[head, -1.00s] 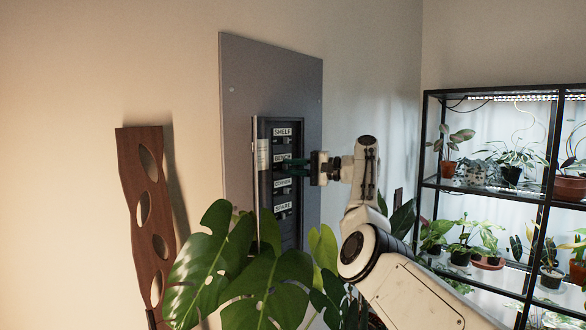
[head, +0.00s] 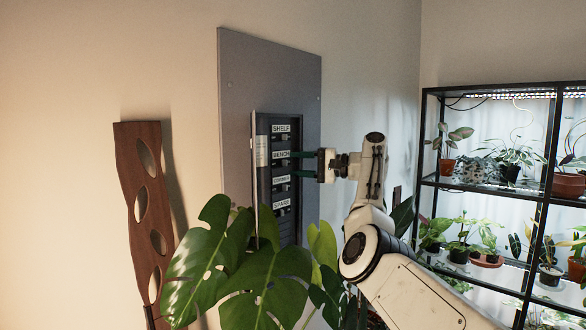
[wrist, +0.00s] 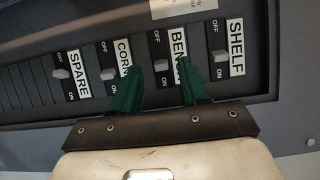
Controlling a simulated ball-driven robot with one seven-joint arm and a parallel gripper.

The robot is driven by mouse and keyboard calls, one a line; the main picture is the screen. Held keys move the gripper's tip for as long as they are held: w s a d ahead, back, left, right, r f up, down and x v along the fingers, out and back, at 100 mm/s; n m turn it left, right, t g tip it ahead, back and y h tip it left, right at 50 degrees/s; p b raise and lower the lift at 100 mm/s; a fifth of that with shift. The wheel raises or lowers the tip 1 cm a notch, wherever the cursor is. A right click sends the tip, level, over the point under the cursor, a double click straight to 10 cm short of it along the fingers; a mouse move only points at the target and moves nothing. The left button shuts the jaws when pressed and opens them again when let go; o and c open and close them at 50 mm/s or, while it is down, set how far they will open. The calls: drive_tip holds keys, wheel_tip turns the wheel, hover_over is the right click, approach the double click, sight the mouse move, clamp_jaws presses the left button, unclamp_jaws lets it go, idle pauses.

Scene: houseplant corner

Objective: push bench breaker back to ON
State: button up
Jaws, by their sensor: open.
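The bench breaker (head: 281,162) is the second one down in the dark panel in the head view, under its BENCH label. In the wrist view its pale lever (wrist: 160,65) sits nearer the ON mark than OFF, much like the shelf breaker's lever (wrist: 220,55). My gripper (head: 295,165) is at the panel from the right, open and empty. In the wrist view its green fingers (wrist: 157,72) stand apart on either side of the bench lever, with one finger covering part of the BENCH label. I cannot tell whether either finger touches the panel.
A narrow panel door (head: 254,150) stands open at the left. Large monstera leaves (head: 255,285) cover the panel's lower part. A black plant shelf (head: 487,187) stands at the right.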

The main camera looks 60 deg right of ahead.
drive_tip(key=b+v, duration=0.2)
drive_tip(key=v, duration=0.6)
drive_tip(key=shift+s, duration=0.25)
drive_tip(key=shift+d, duration=0.1)
